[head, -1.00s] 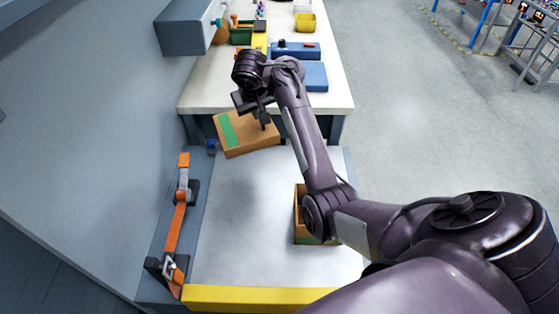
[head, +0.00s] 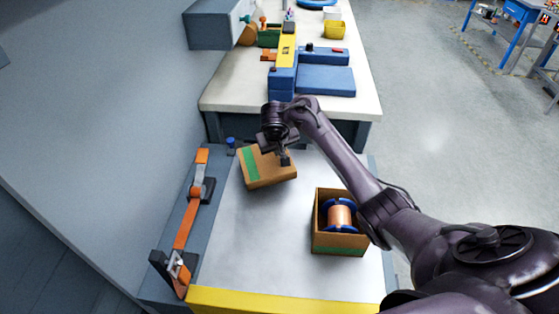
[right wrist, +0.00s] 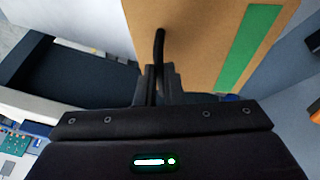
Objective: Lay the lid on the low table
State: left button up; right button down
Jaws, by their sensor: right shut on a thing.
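The lid (head: 262,172) is a brown cardboard-coloured piece with a green stripe, over the far left part of the low table (head: 245,240). My right gripper (head: 285,158) is shut on the lid's dark handle at its right side. In the right wrist view the jaws close on the black handle (right wrist: 159,50), with the lid (right wrist: 195,35) beyond. I cannot tell whether the lid touches the table. An open brown box (head: 338,244) stands on the table's right side with a copper-coloured spool (head: 341,217) inside. My left gripper is not in view.
An orange strap tensioner (head: 186,222) lies along the table's left edge, and a yellow bar (head: 280,300) runs along the near edge. A white workbench (head: 235,95) with blue equipment (head: 325,80) stands behind. The table's middle is clear.

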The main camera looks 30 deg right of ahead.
jog(key=shift+f+b, duration=0.45)
jog(key=shift+f, duration=1.3)
jog(key=c, duration=1.5)
grip_release()
jog(key=shift+c, duration=0.2)
jog(key=shift+s+a+r, duration=0.15)
jog(key=shift+r, duration=0.3)
jog(key=p+v, duration=0.5)
jog(key=v, duration=0.6)
jog(key=shift+p, duration=0.4)
jog(key=shift+s, duration=0.2)
